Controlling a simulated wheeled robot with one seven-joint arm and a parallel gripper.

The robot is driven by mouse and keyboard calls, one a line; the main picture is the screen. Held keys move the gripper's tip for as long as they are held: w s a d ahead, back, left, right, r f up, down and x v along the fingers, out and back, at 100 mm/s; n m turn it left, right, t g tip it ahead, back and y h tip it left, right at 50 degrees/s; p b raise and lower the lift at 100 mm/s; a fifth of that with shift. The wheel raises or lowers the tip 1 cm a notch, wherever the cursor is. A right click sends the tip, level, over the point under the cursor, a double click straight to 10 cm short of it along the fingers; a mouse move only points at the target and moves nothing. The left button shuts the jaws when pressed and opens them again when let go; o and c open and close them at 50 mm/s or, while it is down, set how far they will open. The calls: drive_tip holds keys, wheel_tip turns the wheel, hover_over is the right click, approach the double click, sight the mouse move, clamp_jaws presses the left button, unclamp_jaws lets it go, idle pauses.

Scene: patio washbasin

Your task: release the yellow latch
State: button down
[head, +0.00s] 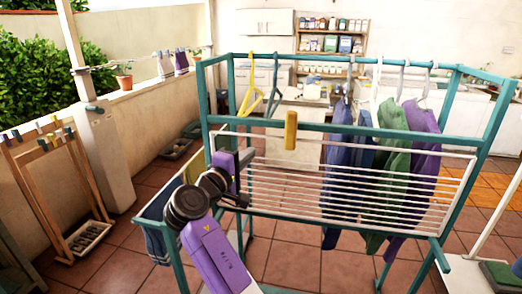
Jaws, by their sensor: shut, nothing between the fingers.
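The yellow latch (291,130) is a small upright tab on the teal drying rack (348,128), at its front upper bar. It stands at the top edge of a white slatted panel (400,168), which fills the front of the rack. My gripper (246,162) is at the end of my purple arm, to the left of the latch and a little lower in the picture. It is shut and empty. A gap shows between it and the latch. My gripper and arm cover part of the rack's left side.
Blue, green and purple garments (425,130) hang on the rack's right half. A yellow hanger (250,90) hangs at its left. A wooden peg stand (55,185) is at the far left. Tiled floor (120,250) is open between the stand and rack.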

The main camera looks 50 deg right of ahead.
sight(291, 130)
drive_tip(key=s+d+p, duration=0.2)
drive_tip(key=d+p, duration=0.1)
drive_tip(key=d, duration=0.7)
drive_tip(key=shift+s+d, duration=0.2)
drive_tip(key=shift+s, duration=0.05)
